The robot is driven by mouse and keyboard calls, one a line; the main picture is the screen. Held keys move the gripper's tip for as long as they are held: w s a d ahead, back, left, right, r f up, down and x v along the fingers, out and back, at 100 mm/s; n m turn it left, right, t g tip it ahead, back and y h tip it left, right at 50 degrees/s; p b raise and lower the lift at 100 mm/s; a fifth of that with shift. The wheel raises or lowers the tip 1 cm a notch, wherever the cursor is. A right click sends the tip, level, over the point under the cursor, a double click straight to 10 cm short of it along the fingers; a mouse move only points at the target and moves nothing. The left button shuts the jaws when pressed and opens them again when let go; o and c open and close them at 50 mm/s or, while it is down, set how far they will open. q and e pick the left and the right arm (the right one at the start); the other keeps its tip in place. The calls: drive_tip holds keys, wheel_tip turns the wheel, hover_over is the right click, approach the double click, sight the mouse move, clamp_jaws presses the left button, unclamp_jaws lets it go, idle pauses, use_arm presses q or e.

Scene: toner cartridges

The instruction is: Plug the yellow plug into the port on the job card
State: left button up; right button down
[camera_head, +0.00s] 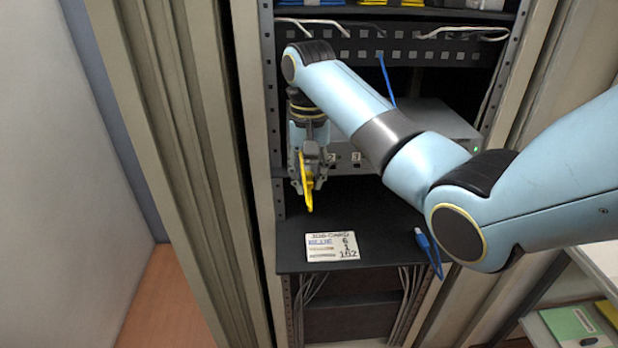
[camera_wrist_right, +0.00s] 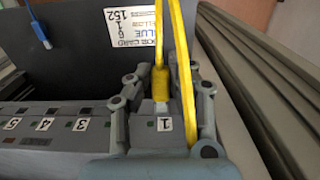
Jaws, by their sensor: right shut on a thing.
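My right gripper (camera_head: 308,182) is shut on the yellow plug (camera_wrist_right: 160,84) at the left front of the grey switch box (camera_head: 432,118). In the right wrist view, the gripper (camera_wrist_right: 160,92) has a finger on either side of the plug. The plug's pale tip points at the box beside the label 1 (camera_wrist_right: 164,125); I cannot tell whether it is inside the port. Its yellow cable (camera_head: 308,190) hangs down. The job card (camera_head: 332,247) lies on the black shelf; in the wrist view it lists blue 6 and yellow 1. My left gripper is out of view.
A blue plug (camera_head: 422,240) lies at the shelf's right front, its cable over the edge. Rack posts and a beige side panel (camera_head: 190,150) stand close left of the gripper.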

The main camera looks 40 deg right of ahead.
drive_tip(key=shift+w+d+b, duration=0.3)
drive_tip(key=shift+w+d, duration=0.2)
drive_tip(key=shift+w, duration=0.35)
idle(1.0)
drive_tip(key=c, duration=1.1)
unclamp_jaws()
